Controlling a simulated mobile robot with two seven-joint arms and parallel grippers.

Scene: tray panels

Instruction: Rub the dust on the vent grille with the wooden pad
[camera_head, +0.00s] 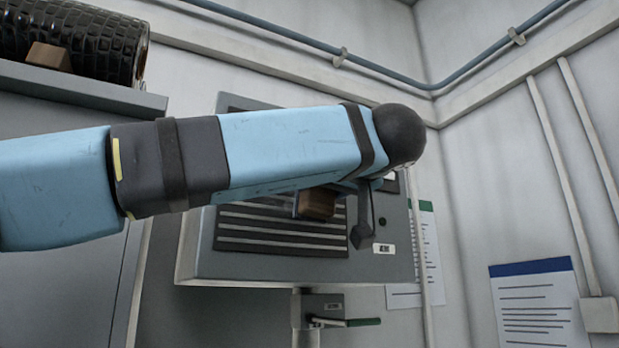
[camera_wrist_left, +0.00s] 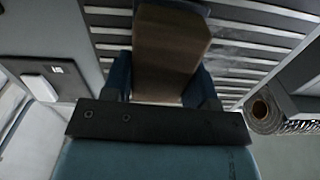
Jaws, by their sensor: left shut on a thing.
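The vent grille (camera_head: 280,238) is a dark panel with light horizontal slats on a grey wall box, partly hidden behind my left arm. My left gripper (camera_head: 325,198) is in front of it, shut on the brown wooden pad (camera_head: 317,204). In the left wrist view the pad (camera_wrist_left: 168,55) sits between the two blue fingers of the gripper (camera_wrist_left: 160,80), with the slats (camera_wrist_left: 245,30) behind it. A faint pale haze, perhaps dust (camera_wrist_left: 232,52), shows on the slats right of the pad. I cannot tell whether the pad touches the grille. My right gripper is not in view.
A shelf (camera_head: 80,86) at upper left holds a black textured roll (camera_head: 85,40) and a small brown block (camera_head: 48,57). A green-handled lever (camera_head: 350,322) is below the box. Papers (camera_head: 535,305) hang on the right wall. A blue pipe (camera_head: 390,75) runs above.

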